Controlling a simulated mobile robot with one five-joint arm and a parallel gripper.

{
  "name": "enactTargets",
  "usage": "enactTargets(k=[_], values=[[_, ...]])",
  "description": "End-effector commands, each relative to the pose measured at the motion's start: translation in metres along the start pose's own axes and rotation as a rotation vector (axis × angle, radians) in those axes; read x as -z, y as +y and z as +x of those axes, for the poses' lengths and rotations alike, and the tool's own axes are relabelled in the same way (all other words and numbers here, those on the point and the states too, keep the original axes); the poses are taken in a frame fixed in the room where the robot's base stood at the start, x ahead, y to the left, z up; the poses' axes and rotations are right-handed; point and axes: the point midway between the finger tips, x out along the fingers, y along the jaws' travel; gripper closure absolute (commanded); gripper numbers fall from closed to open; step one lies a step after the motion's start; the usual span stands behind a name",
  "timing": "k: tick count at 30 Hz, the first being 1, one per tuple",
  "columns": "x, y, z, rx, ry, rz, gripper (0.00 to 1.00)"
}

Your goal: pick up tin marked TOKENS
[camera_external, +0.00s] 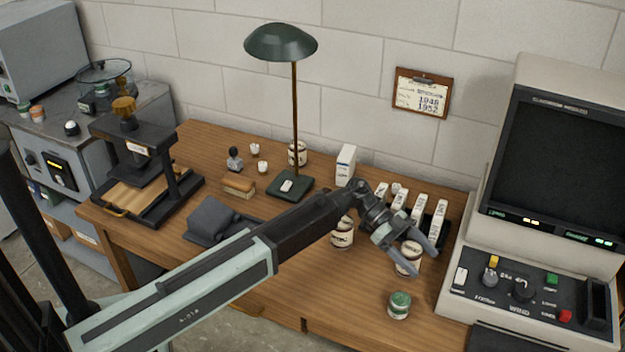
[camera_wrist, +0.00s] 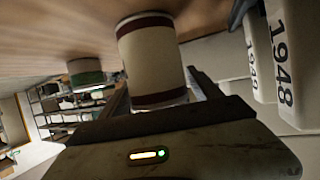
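A cream tin with dark red bands (camera_external: 406,264) stands on the desk at my gripper (camera_external: 426,264). The wrist view shows this tin (camera_wrist: 153,60) close up, between the two fingers, with a plain side facing the camera. The fingers are spread and look slightly wider than the tin; contact is not clear. A similar labelled tin (camera_external: 342,235) stands to the left behind my arm, and another (camera_external: 297,153) stands behind the lamp. I cannot read TOKENS on any of them.
A green-lidded jar (camera_external: 399,304) stands near the front edge, also in the wrist view (camera_wrist: 85,72). White year-marked boxes (camera_external: 418,208) stand behind the gripper. A reader machine (camera_external: 530,270) is close on the right. A green lamp (camera_external: 281,42) stands further left.

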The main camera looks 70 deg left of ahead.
Motion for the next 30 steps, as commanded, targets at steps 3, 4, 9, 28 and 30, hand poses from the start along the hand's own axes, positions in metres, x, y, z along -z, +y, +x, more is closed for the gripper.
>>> enactTargets(k=[3, 4, 9, 28, 30], values=[[0.000, 0.000, 0.000, 0.000, 0.000, 0.000, 0.63], [0.000, 0.000, 0.000, 0.000, 0.000, 0.000, 0.72], [0.000, 0.000, 0.000, 0.000, 0.001, 0.000, 1.00], [0.070, 0.000, -0.029, -0.001, 0.001, 0.000, 1.00], [0.082, 0.000, -0.034, -0.001, 0.001, 0.000, 1.00]])
